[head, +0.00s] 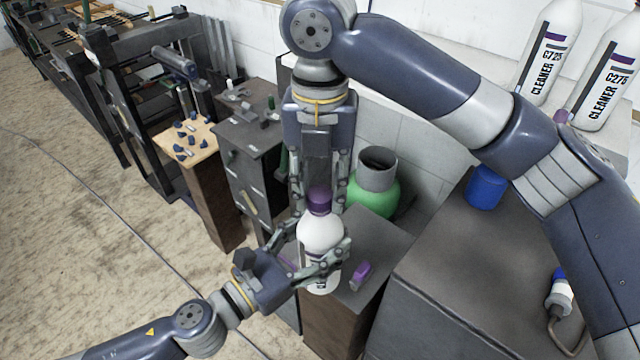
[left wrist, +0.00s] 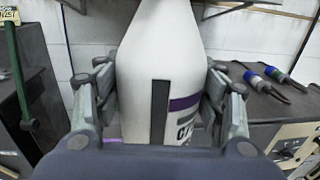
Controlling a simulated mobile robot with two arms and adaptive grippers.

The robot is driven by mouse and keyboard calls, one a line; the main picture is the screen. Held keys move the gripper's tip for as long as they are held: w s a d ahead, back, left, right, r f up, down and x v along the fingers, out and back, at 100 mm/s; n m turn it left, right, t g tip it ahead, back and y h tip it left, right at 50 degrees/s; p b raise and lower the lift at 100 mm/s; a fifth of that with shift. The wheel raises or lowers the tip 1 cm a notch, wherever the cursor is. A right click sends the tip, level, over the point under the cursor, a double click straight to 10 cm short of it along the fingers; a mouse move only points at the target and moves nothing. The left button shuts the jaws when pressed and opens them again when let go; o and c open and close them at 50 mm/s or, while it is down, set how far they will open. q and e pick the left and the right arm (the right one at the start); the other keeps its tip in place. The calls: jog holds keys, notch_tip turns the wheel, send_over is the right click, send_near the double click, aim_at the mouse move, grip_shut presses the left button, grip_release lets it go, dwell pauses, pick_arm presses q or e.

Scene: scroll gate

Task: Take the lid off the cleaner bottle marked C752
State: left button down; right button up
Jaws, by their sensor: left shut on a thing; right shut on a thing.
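A white bottle (head: 321,238) with a purple lid (head: 319,200) stands upright above a small cabinet; whether it touches the top is hidden. My left gripper (head: 322,266) is shut on the bottle's lower body from the front left. In the left wrist view the bottle (left wrist: 165,65) sits between both fingers, and its label reads "C7", the rest being hidden. My right gripper (head: 320,208) comes down from above and is shut on the purple lid, with a finger on either side. The lid still sits on the bottle's neck.
Two more cleaner bottles, C752 (head: 551,52) and C278 (head: 609,82), stand on a white ledge at the upper right. A purple piece (head: 360,275) lies on the cabinet top (head: 376,238). A green container (head: 374,192) stands behind. A dark workbench (head: 470,290) is at the right.

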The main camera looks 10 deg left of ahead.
jog(key=shift+w+r, duration=0.2)
jog(key=shift+r, duration=0.05)
jog(key=shift+r, duration=0.95)
jog(key=shift+s, duration=0.1)
